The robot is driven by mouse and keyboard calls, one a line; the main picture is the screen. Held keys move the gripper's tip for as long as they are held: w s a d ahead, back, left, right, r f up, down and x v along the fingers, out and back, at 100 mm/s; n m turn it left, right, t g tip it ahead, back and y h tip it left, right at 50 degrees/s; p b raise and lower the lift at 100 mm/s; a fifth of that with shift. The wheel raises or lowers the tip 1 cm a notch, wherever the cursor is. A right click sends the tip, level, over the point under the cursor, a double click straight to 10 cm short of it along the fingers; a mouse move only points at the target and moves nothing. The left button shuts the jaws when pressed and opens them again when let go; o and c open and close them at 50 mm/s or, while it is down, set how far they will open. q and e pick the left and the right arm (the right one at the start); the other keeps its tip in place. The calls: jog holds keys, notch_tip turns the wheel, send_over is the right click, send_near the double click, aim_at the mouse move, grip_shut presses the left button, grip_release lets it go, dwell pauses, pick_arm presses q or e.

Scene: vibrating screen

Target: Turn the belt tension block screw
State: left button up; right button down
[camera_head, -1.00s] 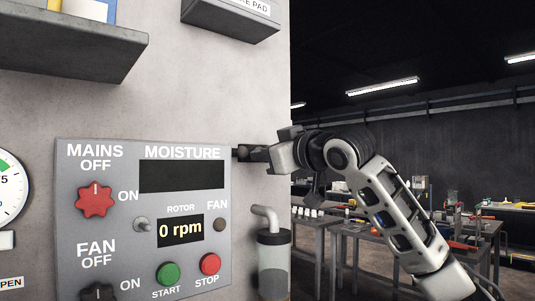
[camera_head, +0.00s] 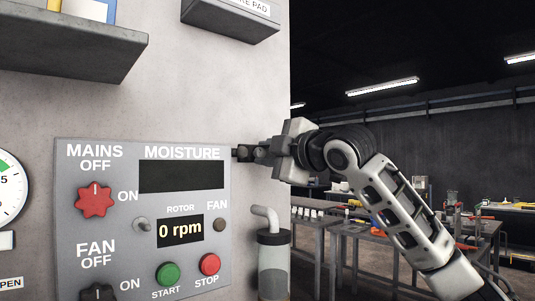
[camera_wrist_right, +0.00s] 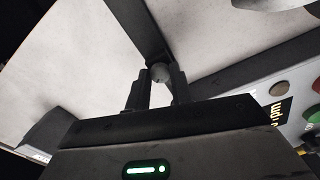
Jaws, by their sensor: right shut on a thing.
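The belt tension block screw (camera_wrist_right: 160,72) shows in the right wrist view as a small grey rounded head between my fingertips. It sits by the end of a dark bar (camera_wrist_right: 137,25) on the pale wall. My right gripper (camera_wrist_right: 158,90) is shut on this screw, one dark finger on each side. In the head view, my right gripper (camera_head: 258,152) reaches the wall just right of the panel's upper right corner, and the screw is hidden there by the fingers. My left gripper is in neither view.
The control panel (camera_head: 128,225), with red and green buttons and a red knob, is close to the left of the gripper. A capped clear container (camera_head: 272,262) with a bent pipe stands below. A dark ledge (camera_head: 232,20) juts out above. Tables (camera_head: 365,238) stand farther right.

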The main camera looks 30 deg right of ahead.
jog(key=shift+n, duration=2.3)
jog(key=c, duration=1.2)
grip_release()
pick_arm(q)
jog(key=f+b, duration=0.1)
jog(key=b, duration=0.3)
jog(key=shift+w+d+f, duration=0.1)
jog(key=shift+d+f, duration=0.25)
pick_arm(e)
jog(key=s+d, duration=0.1)
jog(key=s, duration=1.5)
jog(key=shift+d, duration=0.1)
